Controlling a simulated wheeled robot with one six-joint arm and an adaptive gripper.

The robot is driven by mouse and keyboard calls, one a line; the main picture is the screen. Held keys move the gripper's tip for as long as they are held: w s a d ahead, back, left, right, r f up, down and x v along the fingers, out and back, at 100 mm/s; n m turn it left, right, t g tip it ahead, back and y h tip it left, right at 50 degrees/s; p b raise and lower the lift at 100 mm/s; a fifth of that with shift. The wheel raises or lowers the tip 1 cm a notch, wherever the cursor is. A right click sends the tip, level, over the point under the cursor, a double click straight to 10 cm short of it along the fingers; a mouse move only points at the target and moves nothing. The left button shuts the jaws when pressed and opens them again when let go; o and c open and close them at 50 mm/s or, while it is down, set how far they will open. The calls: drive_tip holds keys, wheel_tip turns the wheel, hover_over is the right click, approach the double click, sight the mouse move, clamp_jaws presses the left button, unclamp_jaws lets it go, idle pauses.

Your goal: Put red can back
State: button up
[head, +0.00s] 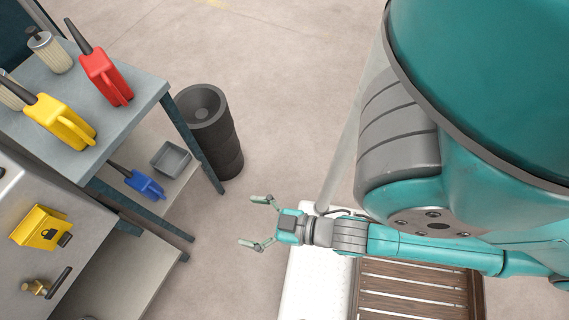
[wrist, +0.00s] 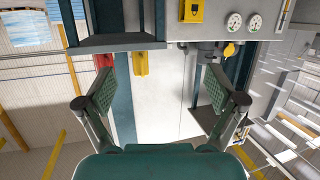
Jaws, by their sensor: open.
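The red can (head: 107,77), with a long dark spout, stands on the grey top of the workbench (head: 140,95) in the head view, near its right edge. My gripper (head: 252,221) is open and empty. It is out over the floor, to the right of and apart from the bench. In the wrist view my gripper's fingers (wrist: 160,78) are spread wide with nothing between them. A small red patch (wrist: 108,61) shows there behind the left finger; I cannot tell if it is the can.
A yellow can (head: 62,121) and a filter cylinder (head: 50,52) share the bench top. A blue can (head: 142,183) and grey tray (head: 171,158) sit on the lower shelf. A dark bin (head: 210,130) stands beside the bench. A yellow lock box (head: 40,228) is on the machine.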

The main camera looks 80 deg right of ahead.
drive_tip(key=r+v, duration=0.1)
drive_tip(key=v, duration=0.7)
drive_tip(key=shift+a+r, duration=0.2)
drive_tip(key=shift+r, duration=0.2)
drive_tip(key=shift+s, duration=0.1)
idle(0.9)
